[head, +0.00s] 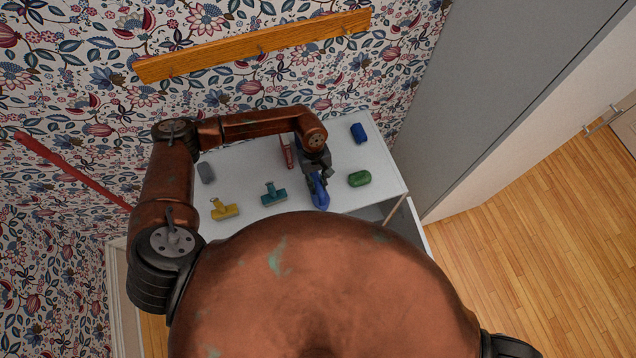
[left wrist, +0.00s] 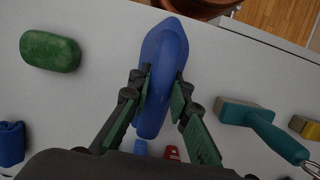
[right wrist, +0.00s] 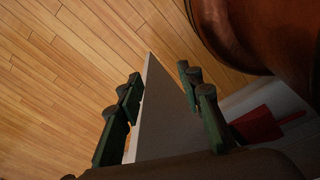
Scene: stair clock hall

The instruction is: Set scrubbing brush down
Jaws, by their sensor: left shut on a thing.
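The scrubbing brush appears to be the blue, pointed, iron-shaped thing (head: 320,194), seen at the front of the white top in the head view. It also shows from above in the left wrist view (left wrist: 163,55). My left gripper (head: 318,177) is shut on it, one finger on each side. I cannot tell whether its underside touches the white top (head: 240,164). My right gripper (right wrist: 160,92) shows only in the right wrist view. Its fingers stand apart, with a white panel edge (right wrist: 152,115) showing between them; I see nothing gripped.
A teal tool (head: 273,194), a yellow tool (head: 224,209) and a grey block (head: 206,172) lie left. A red thing (head: 287,152) is behind my gripper. Bare patches lie between them.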

